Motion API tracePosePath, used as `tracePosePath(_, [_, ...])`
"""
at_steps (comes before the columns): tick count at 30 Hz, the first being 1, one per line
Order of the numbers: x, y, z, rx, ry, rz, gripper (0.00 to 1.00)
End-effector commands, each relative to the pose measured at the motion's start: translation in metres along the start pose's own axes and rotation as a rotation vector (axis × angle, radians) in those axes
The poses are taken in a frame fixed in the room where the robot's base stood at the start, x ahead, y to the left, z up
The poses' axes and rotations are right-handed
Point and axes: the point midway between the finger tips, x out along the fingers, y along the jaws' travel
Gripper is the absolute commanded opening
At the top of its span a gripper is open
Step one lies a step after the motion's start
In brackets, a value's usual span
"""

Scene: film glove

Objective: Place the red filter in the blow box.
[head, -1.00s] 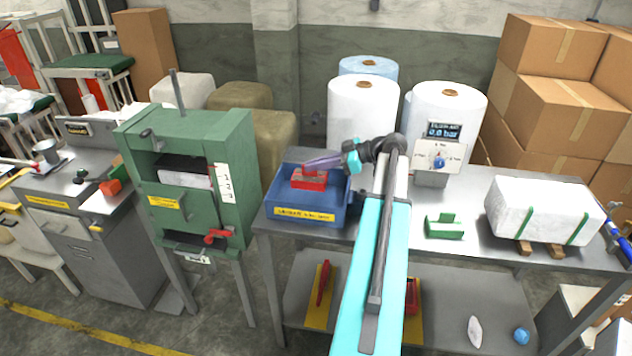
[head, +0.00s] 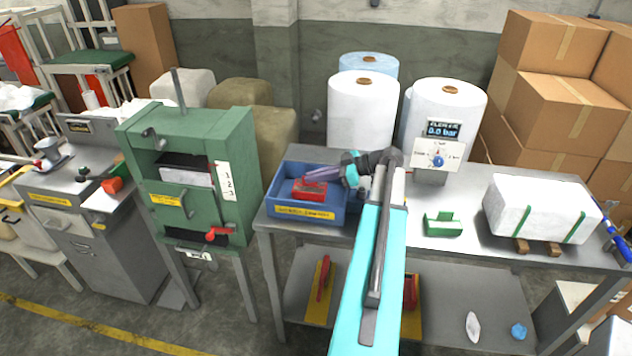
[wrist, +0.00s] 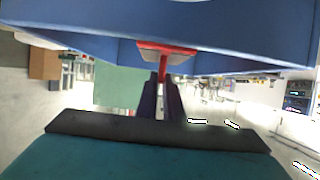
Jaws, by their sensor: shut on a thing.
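The red filter (head: 309,190) is a red block inside the open blue box (head: 290,225) on the metal table. The box has a yellow label whose small text I cannot read surely. My gripper (head: 318,176) has purple fingers and reaches into the box from the right, shut on the red filter from above. In the wrist view my fingertips (wrist: 163,80) meet the upright part of the red filter (wrist: 166,50), with the blue box wall (wrist: 160,20) around it. Whether the filter touches the box floor is hidden.
A green cabinet (head: 190,178) stands left of the table. A gauge with a blue knob (head: 438,160), a green block (head: 442,225) and a white strapped bale (head: 540,212) are to the right on the table. White rolls (head: 362,115) stand behind.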

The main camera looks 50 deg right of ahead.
Motion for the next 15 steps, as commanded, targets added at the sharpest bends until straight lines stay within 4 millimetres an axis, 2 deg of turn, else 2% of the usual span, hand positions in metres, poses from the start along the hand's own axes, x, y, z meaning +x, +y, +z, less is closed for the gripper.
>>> tracePosePath(6, [0.007, 0.000, 0.018, 0.002, 0.000, -0.001, 0.00])
tracePosePath(15, [0.011, 0.008, 0.025, 0.000, 0.000, 0.000, 0.00])
